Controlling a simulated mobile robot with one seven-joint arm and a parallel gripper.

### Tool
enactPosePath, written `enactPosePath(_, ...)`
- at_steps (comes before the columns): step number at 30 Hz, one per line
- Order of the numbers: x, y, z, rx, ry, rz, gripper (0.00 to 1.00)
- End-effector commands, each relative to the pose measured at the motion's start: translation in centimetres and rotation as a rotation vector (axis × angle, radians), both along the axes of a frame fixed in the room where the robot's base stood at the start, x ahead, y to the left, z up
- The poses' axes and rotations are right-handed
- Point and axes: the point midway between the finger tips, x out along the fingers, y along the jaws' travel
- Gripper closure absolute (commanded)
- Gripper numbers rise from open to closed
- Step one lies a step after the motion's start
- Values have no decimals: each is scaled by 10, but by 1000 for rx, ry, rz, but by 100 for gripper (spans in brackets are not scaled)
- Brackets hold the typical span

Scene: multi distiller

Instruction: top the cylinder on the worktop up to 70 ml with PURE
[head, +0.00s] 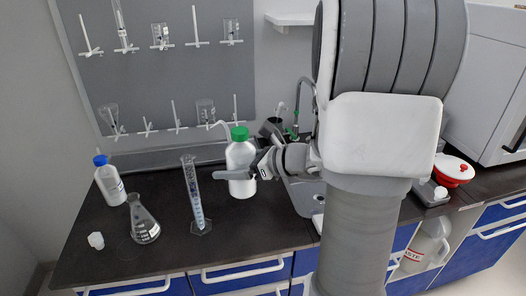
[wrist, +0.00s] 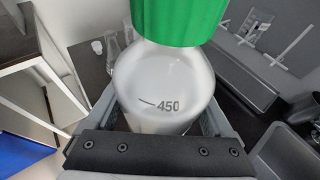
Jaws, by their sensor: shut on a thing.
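A white wash bottle (head: 241,157) with a green cap and a thin spout pointing left is at the back middle of the worktop (head: 160,255). My gripper (head: 240,174) is shut around its body. In the wrist view the bottle (wrist: 165,85) fills the middle, with a "450" mark and the green cap (wrist: 178,18) above. It looks upright; I cannot tell if its base touches the worktop. No name is readable on it. The tall graduated cylinder (head: 195,196) stands just left of it, apart from it, on a hexagonal foot. Its liquid level is too small to read.
A blue-capped bottle (head: 109,182), a conical flask (head: 143,222) and a small white piece (head: 96,241) stand left of the cylinder. A sink (head: 306,195) with a tap is on the right. Glassware hangs on the pegboard (head: 160,75). The front middle worktop is clear.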

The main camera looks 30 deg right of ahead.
Motion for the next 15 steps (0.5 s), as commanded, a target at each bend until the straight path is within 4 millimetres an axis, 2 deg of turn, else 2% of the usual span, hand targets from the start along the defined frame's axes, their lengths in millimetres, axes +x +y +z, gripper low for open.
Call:
enactPosePath(1,-1,15,14,2,0,27,44)
enactPosePath(6,-4,46,21,-1,1,87,44)
enactPosePath(10,-6,56,22,-3,0,105,44)
enactPosePath(15,-6,58,16,-4,0,108,44)
